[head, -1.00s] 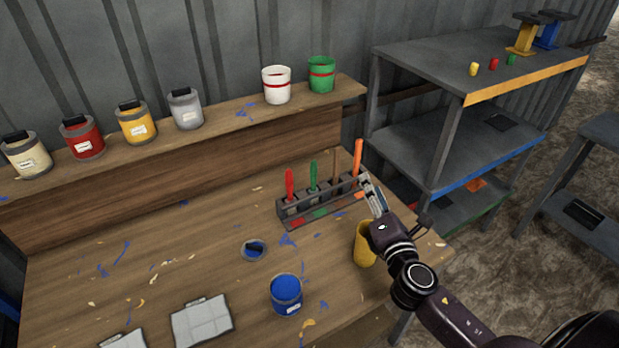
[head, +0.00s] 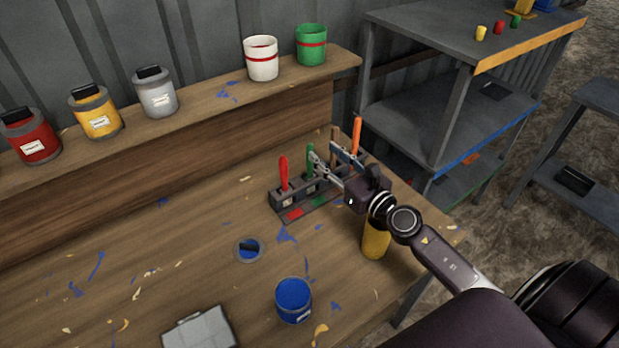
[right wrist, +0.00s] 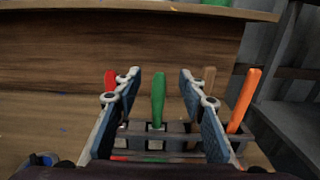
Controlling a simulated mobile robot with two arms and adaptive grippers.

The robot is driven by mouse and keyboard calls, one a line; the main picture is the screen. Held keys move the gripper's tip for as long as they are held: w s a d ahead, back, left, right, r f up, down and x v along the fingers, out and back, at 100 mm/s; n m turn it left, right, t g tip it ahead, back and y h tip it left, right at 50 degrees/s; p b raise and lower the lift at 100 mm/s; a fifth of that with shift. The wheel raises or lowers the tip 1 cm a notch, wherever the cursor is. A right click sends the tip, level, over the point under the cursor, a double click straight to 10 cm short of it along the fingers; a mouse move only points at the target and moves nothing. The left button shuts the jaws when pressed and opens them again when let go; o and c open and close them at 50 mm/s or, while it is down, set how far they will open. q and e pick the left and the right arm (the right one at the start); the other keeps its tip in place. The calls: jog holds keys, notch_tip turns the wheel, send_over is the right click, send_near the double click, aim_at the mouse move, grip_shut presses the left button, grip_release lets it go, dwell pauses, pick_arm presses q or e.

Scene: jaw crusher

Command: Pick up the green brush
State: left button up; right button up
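The green brush (head: 310,158) stands upright in a grey holder (head: 297,213) on the wooden table, between the red brush (head: 284,172) and the brown brush (head: 334,142). An orange brush (head: 356,137) is at the holder's right end. My right gripper (head: 331,158) is open at the holder. In the right wrist view the green handle (right wrist: 158,98) shows between the two spread fingers, with no contact visible; its lower end sits in the holder. My left gripper is not in view.
A yellow container (head: 375,243) stands under my right arm. An open blue paint can (head: 293,300) and its lid (head: 249,249) are in front of the holder. Paint cans and a green bucket (head: 311,45) line the raised shelf behind. A metal rack (head: 440,110) stands at right.

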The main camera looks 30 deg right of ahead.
aim_at(312, 149)
jog(key=shift+w+f+b, duration=0.35)
jog(key=shift+w+f, duration=0.3)
jog(key=shift+f, duration=0.3)
jog(key=shift+w+a, duration=0.15)
jog(key=shift+w, duration=0.2)
jog(key=shift+w+f, duration=0.15)
jog(key=shift+w, duration=0.1)
jog(key=shift+w+a, duration=0.1)
jog(key=shift+w, duration=0.5)
jog(key=w, duration=0.3)
jog(key=shift+a, duration=0.25)
jog(key=shift+w, duration=0.5)
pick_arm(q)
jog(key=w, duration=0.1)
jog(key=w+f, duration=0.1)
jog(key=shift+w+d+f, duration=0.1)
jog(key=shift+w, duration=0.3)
